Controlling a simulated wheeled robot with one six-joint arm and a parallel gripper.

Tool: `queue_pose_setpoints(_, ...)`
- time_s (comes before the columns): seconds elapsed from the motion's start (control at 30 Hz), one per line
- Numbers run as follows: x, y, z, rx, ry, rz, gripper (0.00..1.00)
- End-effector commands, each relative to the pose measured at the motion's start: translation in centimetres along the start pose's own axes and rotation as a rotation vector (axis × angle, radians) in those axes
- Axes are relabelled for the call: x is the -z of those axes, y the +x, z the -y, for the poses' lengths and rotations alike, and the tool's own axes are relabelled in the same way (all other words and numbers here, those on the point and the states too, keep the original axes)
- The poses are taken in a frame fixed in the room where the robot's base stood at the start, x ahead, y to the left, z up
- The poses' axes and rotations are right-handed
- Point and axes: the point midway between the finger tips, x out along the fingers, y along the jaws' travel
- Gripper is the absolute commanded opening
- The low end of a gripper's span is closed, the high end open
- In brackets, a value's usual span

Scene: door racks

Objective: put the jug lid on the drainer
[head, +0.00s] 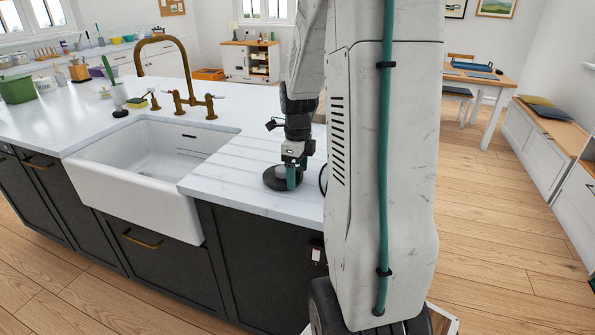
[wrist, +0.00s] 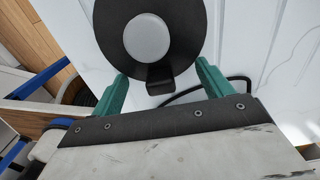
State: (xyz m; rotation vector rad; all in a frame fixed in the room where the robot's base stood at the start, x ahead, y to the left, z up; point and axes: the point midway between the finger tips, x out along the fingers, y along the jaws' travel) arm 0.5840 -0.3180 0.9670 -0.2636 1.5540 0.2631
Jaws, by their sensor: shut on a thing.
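The jug lid (head: 272,182) is a black disc with a grey round knob and a small tab. In the wrist view the lid (wrist: 116,38) fills the top middle, tab towards me. My gripper (head: 289,176) is shut on it; in the wrist view my green fingers (wrist: 161,73) stand either side of its near rim. The drainer (head: 232,163) is the white grooved worktop right of the sink. It also shows behind the lid in the wrist view (wrist: 262,42). The lid is at the drainer's front right part; I cannot tell whether it touches the surface.
The white sink (head: 135,195) lies left of the drainer, with a brass tap (head: 180,60) behind it. A thin black curved thing (wrist: 235,79) lies close to my right finger. The drainer between lid and sink is clear. My arm hides the worktop's right end.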

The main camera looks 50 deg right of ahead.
Motion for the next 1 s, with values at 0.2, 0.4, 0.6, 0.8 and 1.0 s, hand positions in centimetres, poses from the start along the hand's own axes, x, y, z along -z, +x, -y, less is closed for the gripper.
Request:
queue_pose_setpoints(0.2, 0.0, 0.3, 0.0, 0.000, 0.000, 0.000, 0.84)
queue_pose_setpoints(0.4, 0.0, 0.3, 0.0, 0.000, 0.000, 0.000, 1.00)
queue_pose_setpoints(0.6, 0.0, -0.4, 0.0, 0.001, 0.000, 0.000, 1.00)
queue_pose_setpoints(0.8, 0.0, -4.0, 0.1, 0.004, 0.000, 0.002, 1.00)
queue_pose_setpoints(1.0, 0.0, -8.3, 0.1, 0.004, 0.000, 0.002, 1.00)
